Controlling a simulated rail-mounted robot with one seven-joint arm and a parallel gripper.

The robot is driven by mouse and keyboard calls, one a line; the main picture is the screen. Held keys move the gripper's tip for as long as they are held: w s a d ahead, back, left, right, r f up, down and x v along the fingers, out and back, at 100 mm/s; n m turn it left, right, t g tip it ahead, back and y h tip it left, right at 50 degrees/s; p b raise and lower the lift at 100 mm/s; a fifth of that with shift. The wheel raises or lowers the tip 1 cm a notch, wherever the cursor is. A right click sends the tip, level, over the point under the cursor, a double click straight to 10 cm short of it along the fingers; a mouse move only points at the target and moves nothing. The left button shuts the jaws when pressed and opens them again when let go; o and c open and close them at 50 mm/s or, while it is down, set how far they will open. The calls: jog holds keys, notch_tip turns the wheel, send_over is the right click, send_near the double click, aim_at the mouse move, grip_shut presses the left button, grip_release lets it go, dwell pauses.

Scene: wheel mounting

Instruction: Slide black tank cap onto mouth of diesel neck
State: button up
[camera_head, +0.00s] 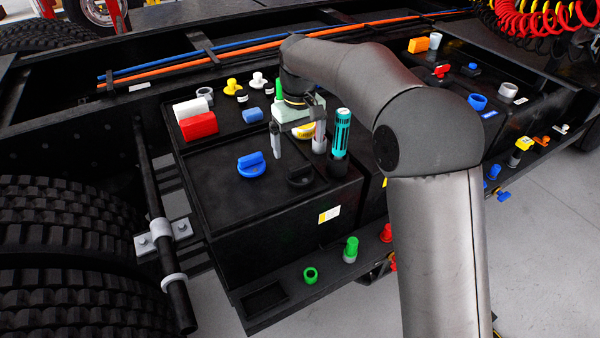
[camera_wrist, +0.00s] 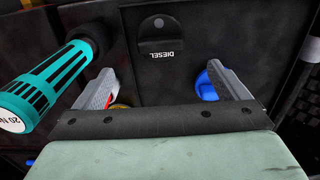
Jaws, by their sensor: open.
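The black tank cap (camera_head: 299,176) is on top of the black tank, to the right of the blue cap (camera_head: 252,162). In the wrist view the black cap (camera_wrist: 157,28) is a dark disc with a raised grip bar, beside the white word DIESEL. The diesel neck is not visible as a separate part; the cap appears to cover that spot. My gripper (camera_head: 298,150) is open, with its two fingers spread and pointing down above the tank. In the wrist view nothing is between the fingers (camera_wrist: 165,80), and the cap lies beyond their tips.
A teal torque tool (camera_head: 341,132) stands upright close to the right of my gripper. A red block (camera_head: 197,127), a white cylinder (camera_head: 205,96) and a small blue block (camera_head: 252,115) are on the left. Green fittings (camera_head: 310,275) are on the front ledge. The tank top's front left is bare.

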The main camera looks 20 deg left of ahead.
aim_at(300, 165)
notch_tip(300, 165, down, 3)
jog(key=shift+r, duration=0.1)
jog(key=shift+s+d+f+p, duration=0.15)
jog(key=shift+f+p, duration=0.35)
jog(key=shift+f, duration=0.85)
jog(key=shift+s+d+f+p, duration=0.15)
jog(key=shift+f+p, duration=0.3)
jog(key=shift+f, duration=0.9)
jog(key=shift+a, duration=0.1)
jog(key=c, duration=1.1)
